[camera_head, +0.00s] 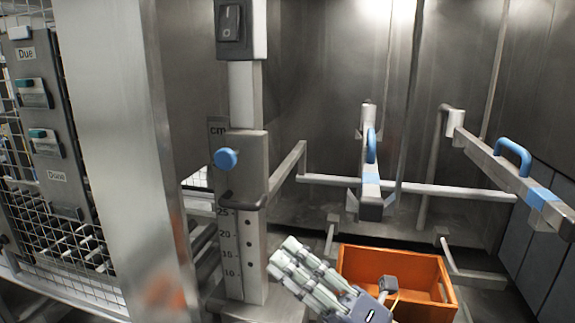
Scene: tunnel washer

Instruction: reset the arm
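My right gripper (338,280) is at the bottom middle of the head view. Its grey-green fingers point up and to the left, and a shorter grey finger stands apart on its right side. It looks open, with nothing seen between the fingers. It shows in front of the left part of an orange box and right of the scaled post, with no clear contact. Most of the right arm is below the frame. My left gripper and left arm are not in view.
A metal post with a centimetre scale (228,250), a blue knob (226,159) and a power switch (230,22) stands left of the gripper. The orange box (430,275) is behind it. Rails with blue handles (512,156) are at right. A wire cage (60,190) is at left.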

